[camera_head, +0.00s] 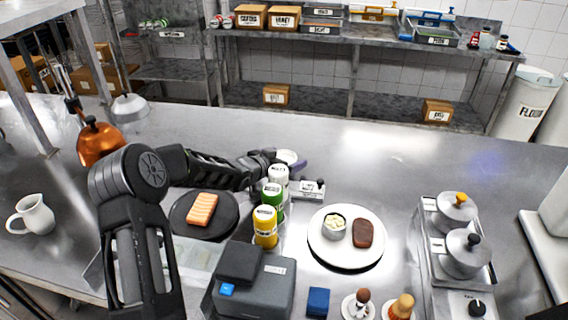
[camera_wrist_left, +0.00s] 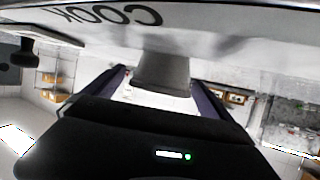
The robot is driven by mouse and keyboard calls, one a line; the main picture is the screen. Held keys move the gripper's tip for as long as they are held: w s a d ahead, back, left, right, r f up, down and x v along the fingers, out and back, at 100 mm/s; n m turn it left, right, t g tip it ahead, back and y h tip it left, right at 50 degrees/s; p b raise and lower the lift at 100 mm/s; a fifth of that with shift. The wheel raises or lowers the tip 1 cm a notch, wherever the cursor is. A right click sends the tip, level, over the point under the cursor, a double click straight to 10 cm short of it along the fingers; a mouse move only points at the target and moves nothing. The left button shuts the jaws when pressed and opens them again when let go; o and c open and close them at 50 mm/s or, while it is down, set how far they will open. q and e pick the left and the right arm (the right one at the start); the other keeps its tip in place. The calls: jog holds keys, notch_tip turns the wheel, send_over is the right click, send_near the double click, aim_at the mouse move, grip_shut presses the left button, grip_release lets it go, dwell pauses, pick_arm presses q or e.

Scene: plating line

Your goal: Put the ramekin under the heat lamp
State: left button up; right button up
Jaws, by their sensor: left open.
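My right gripper is not in view.
Squeeze bottles (camera_head: 265,226) stand just in front of my left gripper. A dark plate (camera_head: 184,229) with salmon lies under my left forearm. A white plate (camera_head: 324,249) holds a steak and a small filled cup. A white jug (camera_head: 34,214) stands at left. The counter behind is clear.

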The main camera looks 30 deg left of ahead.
pick_arm(q)
jog(key=x, duration=0.2)
jog(key=shift+w+f, duration=0.1)
jog(key=shift+w, duration=0.2)
jog(key=shift+c, duration=0.4)
jog(key=c, duration=1.7)
jog(key=shift+r+p, duration=0.8)
jog(key=shift+r, duration=4.25)
